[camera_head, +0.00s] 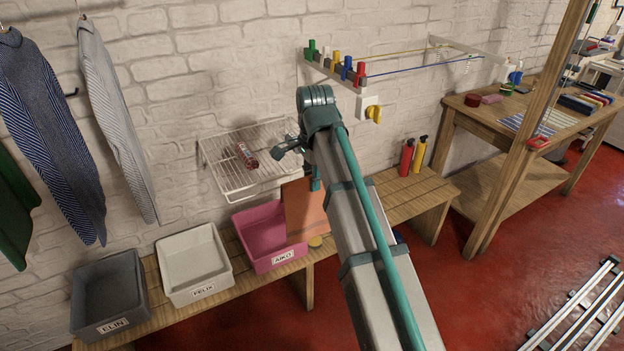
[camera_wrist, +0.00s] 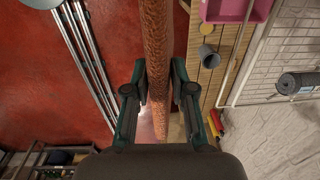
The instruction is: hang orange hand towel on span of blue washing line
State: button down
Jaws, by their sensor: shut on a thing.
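The orange hand towel (camera_head: 306,208) hangs down below my arm in the head view, in front of the pink crate. In the wrist view the towel (camera_wrist: 157,50) runs between the fingers of my gripper (camera_wrist: 158,85), which is shut on it. In the head view my arm hides most of the gripper. The blue washing line (camera_head: 425,67) stretches from the blue peg on the left wall bracket (camera_head: 335,77) towards the bracket at the right. A yellow line (camera_head: 400,51) runs behind it. The visible span of the blue line is bare, and the towel is well below and left of it.
Grey (camera_head: 108,295), white (camera_head: 190,262) and pink (camera_head: 262,262) crates stand on the wooden bench (camera_head: 400,205). Red and yellow bottles (camera_head: 406,158) stand at its right. A wooden post (camera_head: 520,150) rises at right.

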jog(key=shift+r+p, duration=2.6)
jog(key=shift+r, duration=1.05)
